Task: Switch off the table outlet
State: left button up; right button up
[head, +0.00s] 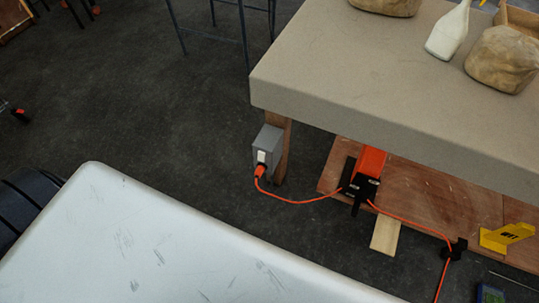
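The table outlet (267,148) is a grey box fixed to the wooden leg of the table, just below the tabletop's near left corner. It has a small white part (261,156) on its front, which may be its switch; its position is too small to tell. An orange plug (260,171) sits in the lower part of the box. An orange cord (310,201) runs from the plug to the right. Neither my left gripper nor my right gripper shows in the head view.
The table (340,70) bears a white bottle (448,32) and tan sacks (503,60). Below it, a low wooden board (440,185) holds an orange piece (371,163) with a black clamp and a yellow bracket (507,237). Dark floor left of the outlet is open.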

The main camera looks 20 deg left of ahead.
aim_at(261, 155)
jog(key=j+u, duration=0.1)
jog(key=u, duration=1.55)
jog(key=i+l, duration=0.1)
jog(key=i, duration=0.5)
